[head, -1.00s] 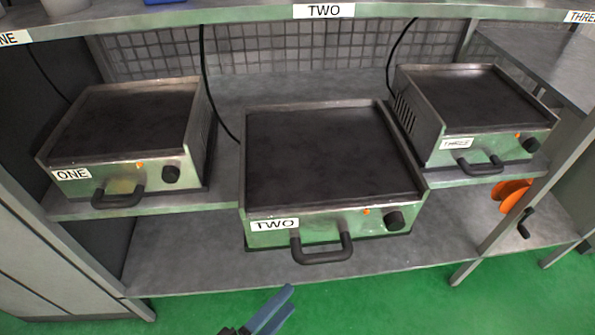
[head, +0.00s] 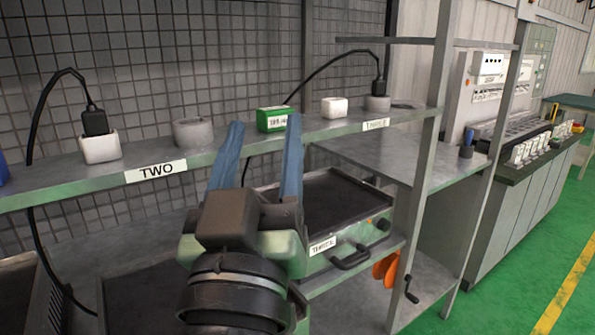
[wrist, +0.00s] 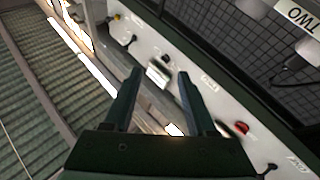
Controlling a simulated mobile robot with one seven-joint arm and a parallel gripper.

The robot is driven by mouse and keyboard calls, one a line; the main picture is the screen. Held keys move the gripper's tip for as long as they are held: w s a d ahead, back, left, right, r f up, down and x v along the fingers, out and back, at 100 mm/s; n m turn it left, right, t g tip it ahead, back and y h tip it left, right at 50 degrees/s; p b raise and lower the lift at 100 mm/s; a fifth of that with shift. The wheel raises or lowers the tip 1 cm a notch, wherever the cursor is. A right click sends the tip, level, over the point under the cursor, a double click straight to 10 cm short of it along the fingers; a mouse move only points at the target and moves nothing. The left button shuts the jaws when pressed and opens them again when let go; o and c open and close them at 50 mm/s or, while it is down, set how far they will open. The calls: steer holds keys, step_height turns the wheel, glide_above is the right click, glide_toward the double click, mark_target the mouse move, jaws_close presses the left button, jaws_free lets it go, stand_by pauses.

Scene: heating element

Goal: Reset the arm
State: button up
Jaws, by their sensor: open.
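My gripper (head: 265,122) is raised in the middle of the head view, its two blue fingers pointing up and spread apart. It is open, with nothing held between the fingers. In the head view it is in front of the upper shelf (head: 75,186); how far apart they are I cannot tell. The gripper also shows in the wrist view (wrist: 159,73), fingers apart. The heating element labelled THREE (head: 335,195) is behind and right of it, partly hidden by the shelf and my arm. Part of a second dark plate (head: 140,295) shows at lower left.
On the upper shelf are a plugged white socket (head: 100,147), a grey round cup (head: 193,132), a green box (head: 272,119) and a white block (head: 334,107). A metal post (head: 432,130) stands to the right. Green floor (head: 500,300) is clear at lower right.

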steer(key=s+d+r+m+t, duration=0.2)
steer(key=s+d+r+t, duration=0.2)
steer(key=s+r, duration=0.6)
step_height(320, 180, up, 14)
steer(key=w+y+p, duration=0.1)
steer(key=w+p, duration=0.1)
steer(key=p, duration=1)
steer(key=shift+a+n, duration=0.3)
steer(key=shift+a, duration=0.1)
steer(key=shift+w+r, duration=0.1)
